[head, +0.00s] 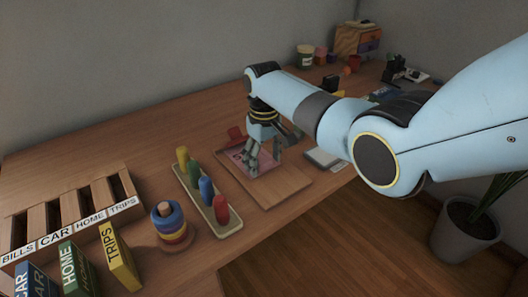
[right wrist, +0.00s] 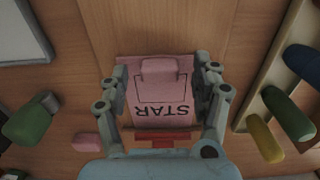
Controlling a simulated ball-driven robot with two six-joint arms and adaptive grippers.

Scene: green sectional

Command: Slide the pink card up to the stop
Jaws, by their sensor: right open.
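The pink card (head: 238,156), marked STAR in the right wrist view (right wrist: 165,116), lies flat on a wooden board (head: 275,188). A raised pink block (right wrist: 159,71) stands on the card at the end away from the stop. The red stop (head: 235,133) is at the far end of the board. It also shows in the right wrist view (right wrist: 166,139), close to the card's edge; whether they touch I cannot tell. My right gripper (head: 262,160) is open above the card, with its fingers (right wrist: 167,82) on either side of the block. My left gripper is out of view.
A white-topped flat object (head: 324,159) lies to the right. Labelled boxes (head: 120,258) and a slotted rack (head: 73,210) are at lower left.

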